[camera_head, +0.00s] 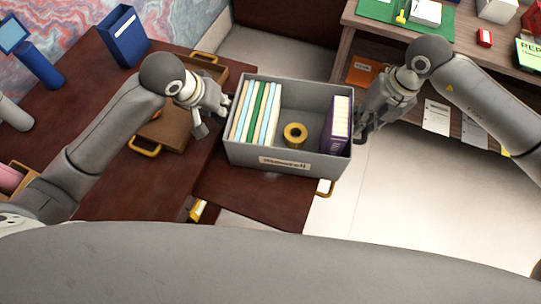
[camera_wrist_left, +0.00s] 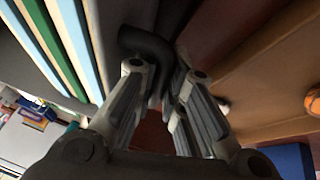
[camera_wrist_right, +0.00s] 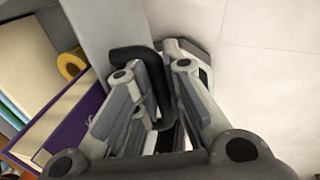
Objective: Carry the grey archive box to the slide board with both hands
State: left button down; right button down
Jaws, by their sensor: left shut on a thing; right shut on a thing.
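The grey archive box (camera_head: 245,155) is in the middle of the head view, upright, with a label on its front. It holds several upright folders (camera_head: 258,112), a yellow tape roll (camera_head: 295,135) and a purple-and-white item (camera_head: 338,124). My left gripper (camera_head: 224,106) is shut on the box's left dark handle (camera_wrist_left: 146,42). My right gripper (camera_head: 362,130) is shut on its right dark handle (camera_wrist_right: 138,55). A dark red board (camera_head: 258,196), apparently the slide board, juts from the desk below the box. I cannot tell whether the box touches it.
The dark red desk (camera_head: 100,185) is at left, with a blue holder (camera_head: 124,38) and brown trays (camera_head: 165,127). A wooden shelf unit (camera_head: 385,28) with a green board (camera_head: 436,20) is at the upper right. Pale open floor (camera_head: 420,200) lies right of the box.

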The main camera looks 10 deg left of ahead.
pick_arm(q)
jog(key=shift+a+f+b, duration=0.1)
jog(key=shift+f+b, duration=0.25)
pick_arm(e)
jog(key=shift+d+f, duration=0.1)
jog(key=shift+f, duration=0.3)
pick_arm(q)
jog(key=c, duration=1.6)
grip_release()
pick_arm(e)
jog(key=c, duration=1.6)
grip_release()
pick_arm(q)
jog(key=shift+o, duration=0.5)
jog(key=shift+s, duration=0.1)
pick_arm(e)
jog(key=shift+o, duration=0.5)
jog(key=shift+s+r, duration=0.1)
pick_arm(q)
jog(key=shift+r, duration=0.1)
